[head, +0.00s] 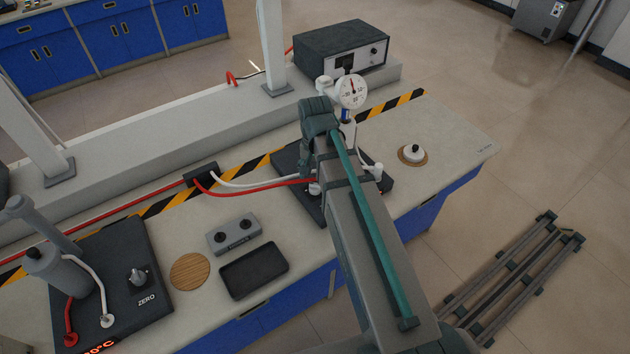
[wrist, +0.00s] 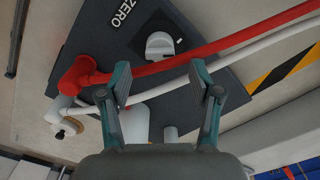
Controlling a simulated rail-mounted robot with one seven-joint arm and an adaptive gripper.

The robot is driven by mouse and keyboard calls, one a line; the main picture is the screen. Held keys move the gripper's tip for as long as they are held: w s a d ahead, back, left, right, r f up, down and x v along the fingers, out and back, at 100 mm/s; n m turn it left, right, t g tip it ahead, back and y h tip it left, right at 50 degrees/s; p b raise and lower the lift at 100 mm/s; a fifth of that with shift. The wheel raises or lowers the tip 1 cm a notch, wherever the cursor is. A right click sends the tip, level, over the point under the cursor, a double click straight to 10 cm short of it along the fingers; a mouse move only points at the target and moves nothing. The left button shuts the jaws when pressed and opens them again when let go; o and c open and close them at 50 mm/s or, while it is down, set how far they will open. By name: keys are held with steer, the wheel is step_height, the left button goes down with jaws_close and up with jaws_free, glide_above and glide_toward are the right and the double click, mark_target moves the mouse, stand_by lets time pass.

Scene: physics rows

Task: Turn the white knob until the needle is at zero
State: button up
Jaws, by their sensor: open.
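In the wrist view the white knob (wrist: 160,45) sits on a dark base plate (wrist: 205,80), beside the word ZERO. My gripper (wrist: 161,72) is open and empty, its green fingers apart and pointing toward the knob. The knob lies beyond the fingertips, roughly midway between them; contact does not show. In the head view the round white dial gauge (head: 352,91) stands above the base. Its red needle points about straight up; the figures are too small to read surely. My arm hides the knob and most of the base there.
A red hose (wrist: 240,40) and a white hose (wrist: 255,50) cross near the fingertips and knob. A second dark unit (head: 110,260), also marked ZERO, stands at left with a grey knob (head: 137,277).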

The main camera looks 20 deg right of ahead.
mark_target(315, 184)
step_height(315, 184, up, 7)
stand_by(0.3)
steer(key=shift+f, duration=0.1)
